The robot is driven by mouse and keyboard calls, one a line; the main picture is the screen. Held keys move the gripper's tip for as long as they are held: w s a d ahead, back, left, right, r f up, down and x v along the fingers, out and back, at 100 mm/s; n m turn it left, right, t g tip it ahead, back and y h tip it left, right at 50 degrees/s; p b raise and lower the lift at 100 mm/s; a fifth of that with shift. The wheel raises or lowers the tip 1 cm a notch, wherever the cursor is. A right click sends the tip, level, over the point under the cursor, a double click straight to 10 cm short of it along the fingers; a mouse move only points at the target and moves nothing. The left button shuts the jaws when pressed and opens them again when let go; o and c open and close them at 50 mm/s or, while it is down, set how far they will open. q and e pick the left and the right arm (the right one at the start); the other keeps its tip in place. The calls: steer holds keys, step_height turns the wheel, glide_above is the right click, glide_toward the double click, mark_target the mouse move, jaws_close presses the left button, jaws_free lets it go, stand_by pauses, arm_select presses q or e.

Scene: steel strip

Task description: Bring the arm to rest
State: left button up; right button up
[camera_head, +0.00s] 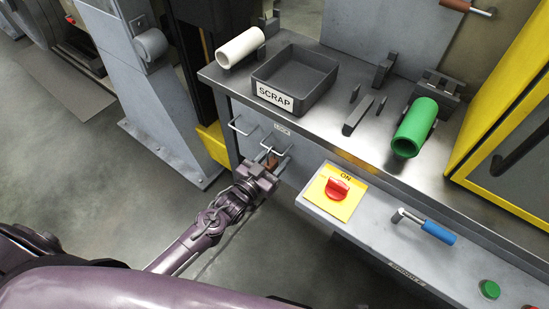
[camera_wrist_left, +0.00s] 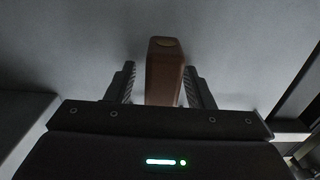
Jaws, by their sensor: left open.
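My left gripper (camera_head: 271,156) is at the front of the grey cabinet (camera_head: 237,137), just below the bench top, beside a metal pull handle (camera_head: 277,140). In the left wrist view the two dark fingers (camera_wrist_left: 162,88) stand apart, with a brown block-like piece (camera_wrist_left: 164,70) between them. A gap shows on each side of it near the fingertips. I cannot tell what the brown piece belongs to. My right gripper is not in view.
The steel bench top holds a SCRAP tray (camera_head: 318,73), a white roll (camera_head: 240,48) and a green cylinder (camera_head: 414,128). A red knob (camera_head: 337,188) on a yellow plate and a blue-handled lever (camera_head: 438,231) sit on the front ledge. Open floor (camera_head: 90,190) lies left.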

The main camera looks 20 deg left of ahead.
arm_select(q)
steer(key=v, duration=0.8)
steer(key=s+a+f+n+g+y+p, duration=0.1)
steer(key=s+a+f+g+y+p, duration=0.2)
steer(key=s+f, duration=0.6)
steer(key=s+a+f+n+g+y+p, duration=0.15)
steer(key=s+a+f+g+p, duration=0.3)
steer(key=f, duration=0.75)
steer(key=s+d+f+g+y+p, duration=0.1)
steer(key=s+f+g, duration=0.3)
steer(key=s, duration=0.7)
steer(key=s+f+g+p, duration=0.3)
steer(key=s+f+g, duration=0.1)
steer(key=s, duration=0.7)
steer(key=shift+s+d+m+y, duration=0.25)
steer(key=shift+d+m+y, duration=0.1)
steer(key=shift+d+m, duration=0.1)
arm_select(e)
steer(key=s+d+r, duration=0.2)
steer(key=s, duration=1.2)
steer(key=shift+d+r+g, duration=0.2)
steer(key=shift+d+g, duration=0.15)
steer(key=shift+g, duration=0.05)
arm_select(q)
steer(key=shift+g, duration=0.25)
